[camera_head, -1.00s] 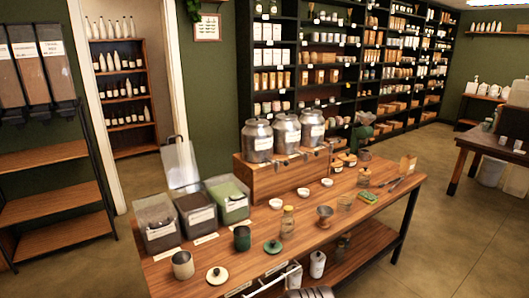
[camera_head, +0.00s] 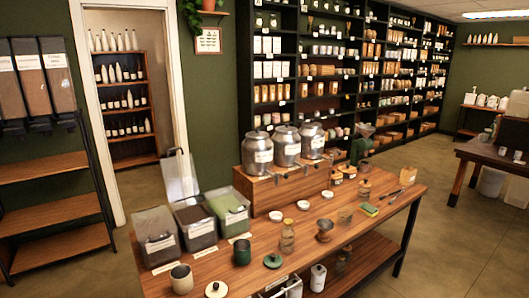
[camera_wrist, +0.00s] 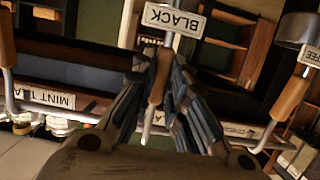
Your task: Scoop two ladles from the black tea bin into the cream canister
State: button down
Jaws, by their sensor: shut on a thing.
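My gripper (camera_wrist: 163,68) is shut on the wooden handle of the ladle (camera_wrist: 160,80) in the wrist view. A "BLACK" tag (camera_wrist: 174,20) shows just beyond it. The ladle's bowl cannot be made out. In the head view my gripper is out of sight. The middle bin (camera_head: 197,228) on the table's left end holds dark contents, and its lid stands open behind it; its label is too small to read. The cream canister (camera_head: 181,278) stands upright and open at the near left edge. A pale lid (camera_head: 215,290) lies beside it.
Other wooden-handled ladles (camera_wrist: 291,99) hang on both sides of my gripper. A grey-brown bin (camera_head: 157,238) and a green bin (camera_head: 228,212) flank the middle one. A dark green canister (camera_head: 242,252) and a glass jar (camera_head: 287,237) stand nearby on the table (camera_head: 345,235).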

notch_tip(320, 180, up, 3)
jog(key=shift+f+p, duration=0.15)
jog(key=shift+p, duration=0.55)
jog(key=s+d+p, duration=0.2)
jog(key=s+d, duration=0.2)
jog(key=s, duration=0.1)
jog(key=shift+s, duration=0.4)
dwell(0.3)
